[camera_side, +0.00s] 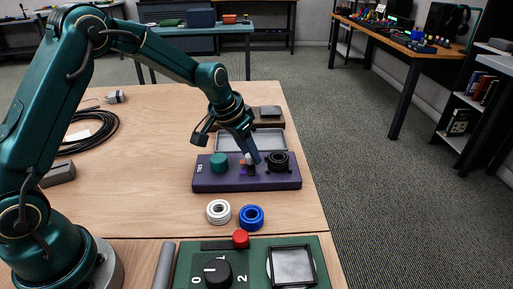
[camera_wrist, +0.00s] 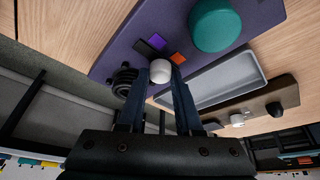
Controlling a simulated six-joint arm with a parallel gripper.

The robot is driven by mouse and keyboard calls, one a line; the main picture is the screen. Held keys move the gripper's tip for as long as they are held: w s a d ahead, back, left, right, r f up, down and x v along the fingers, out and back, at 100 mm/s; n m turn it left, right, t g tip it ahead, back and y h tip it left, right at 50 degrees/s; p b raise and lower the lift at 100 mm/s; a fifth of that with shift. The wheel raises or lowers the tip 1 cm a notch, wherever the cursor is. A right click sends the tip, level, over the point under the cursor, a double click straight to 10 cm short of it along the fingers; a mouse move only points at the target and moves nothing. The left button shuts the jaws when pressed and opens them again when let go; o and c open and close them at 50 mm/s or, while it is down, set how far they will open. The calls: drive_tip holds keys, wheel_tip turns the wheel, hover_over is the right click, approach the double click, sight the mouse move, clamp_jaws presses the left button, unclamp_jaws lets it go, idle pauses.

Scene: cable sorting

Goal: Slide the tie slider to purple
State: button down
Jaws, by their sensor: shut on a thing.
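The purple panel (camera_side: 209,185) lies on the wooden table; it also shows in the wrist view (camera_wrist: 123,53). The tie slider's white knob (camera_wrist: 160,71) sits between the fingertips of my gripper (camera_wrist: 163,66). In the side view my gripper (camera_side: 250,157) reaches down to the panel, shut on the white knob (camera_side: 248,157). In the wrist view a purple mark (camera_wrist: 156,41) and an orange mark (camera_wrist: 177,57) lie beside the knob, with a dark patch close by. Which mark the slider lines up with is hard to tell.
A teal knob (camera_side: 218,161) stands left of the slider and a black ribbed part (camera_side: 278,161) right of it. A grey tray (camera_side: 228,146) lies behind the panel. White (camera_side: 219,211) and blue (camera_side: 251,216) rings lie in front.

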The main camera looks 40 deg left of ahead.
sight(256, 170)
drive_tip(key=shift+s+d, duration=1)
drive_tip(key=c, duration=0.6)
unclamp_jaws()
drive_tip(key=shift+s+r, duration=0.15)
drive_tip(key=shift+r, duration=0.3)
drive_tip(key=shift+v, duration=2.15)
